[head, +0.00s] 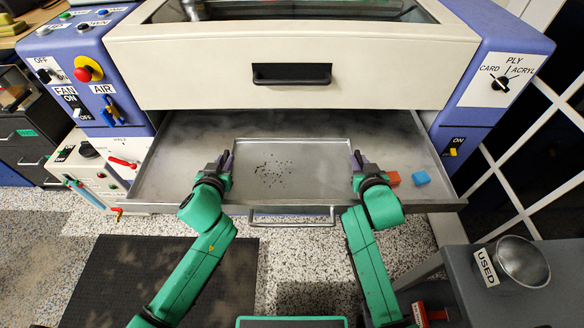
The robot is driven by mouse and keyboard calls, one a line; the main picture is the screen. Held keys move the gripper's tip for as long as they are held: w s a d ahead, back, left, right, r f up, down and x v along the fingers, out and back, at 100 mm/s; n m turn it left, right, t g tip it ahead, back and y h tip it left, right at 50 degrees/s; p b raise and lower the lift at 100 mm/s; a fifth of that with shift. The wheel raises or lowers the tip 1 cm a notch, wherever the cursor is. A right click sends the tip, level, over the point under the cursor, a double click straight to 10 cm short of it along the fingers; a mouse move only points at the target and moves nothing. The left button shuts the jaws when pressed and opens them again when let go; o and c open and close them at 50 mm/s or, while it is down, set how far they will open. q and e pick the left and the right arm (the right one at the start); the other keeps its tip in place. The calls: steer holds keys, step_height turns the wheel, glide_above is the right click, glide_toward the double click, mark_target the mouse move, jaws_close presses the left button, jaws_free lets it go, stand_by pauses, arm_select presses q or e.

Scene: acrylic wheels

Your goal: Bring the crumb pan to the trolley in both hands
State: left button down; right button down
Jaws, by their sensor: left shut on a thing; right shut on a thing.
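The crumb pan (318,172) is a shallow grey metal tray with dark crumbs on its left part. It sits over the pulled-out drawer (179,178) of the machine; I cannot tell whether it touches the drawer floor. My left gripper (228,165) is shut on the pan's left edge. My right gripper (356,163) is shut on its right edge. The pan looks level.
The drawer handle (291,218) sticks out in front. A dark mat (170,275) lies on the floor.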

arm_select(q)
steer(key=shift+a, duration=0.35)
arm_select(e)
steer(key=shift+d+r, duration=0.1)
steer(key=shift+d, duration=0.2)
